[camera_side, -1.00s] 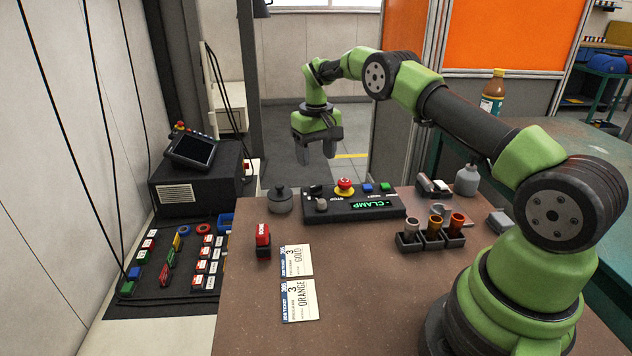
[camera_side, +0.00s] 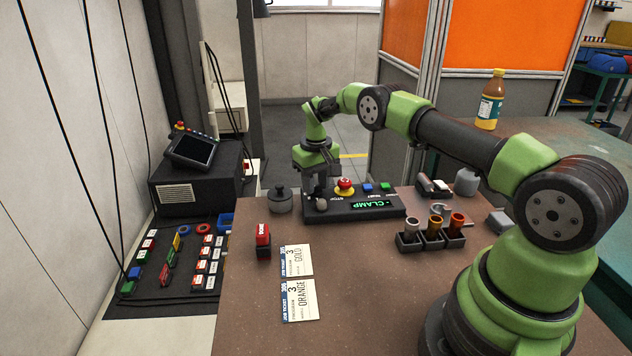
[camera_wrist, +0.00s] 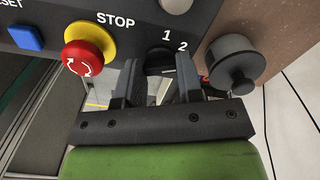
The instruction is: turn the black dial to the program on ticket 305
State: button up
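The black dial (camera_wrist: 159,58) is on the control box (camera_side: 385,207) with the STOP button. In the wrist view the numbers 1 and 2 stand beside it; further marks are hidden. My gripper (camera_wrist: 159,72) is at the dial, its fingers apart on either side of it; contact cannot be told. In the side view my gripper (camera_side: 315,194) points down over the box's left end and hides the dial. Two job tickets lie on the table: the far one (camera_side: 296,260) reads 3 and GOLD, the near one (camera_side: 300,300) 3 and ORANGE. Their ticket numbers are too small to read surely.
The red STOP button (camera_side: 345,184) and a blue button (camera_side: 367,188) are close to my gripper. A dark lidded pot (camera_side: 280,200) stands left of the box. A red DONE block (camera_side: 263,240) and cups in a holder (camera_side: 433,232) are nearby.

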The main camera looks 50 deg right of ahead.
aim_at(316, 185)
jog(key=shift+m, duration=2.6)
jog(key=o, duration=0.9)
notch_tip(316, 185, up, 10)
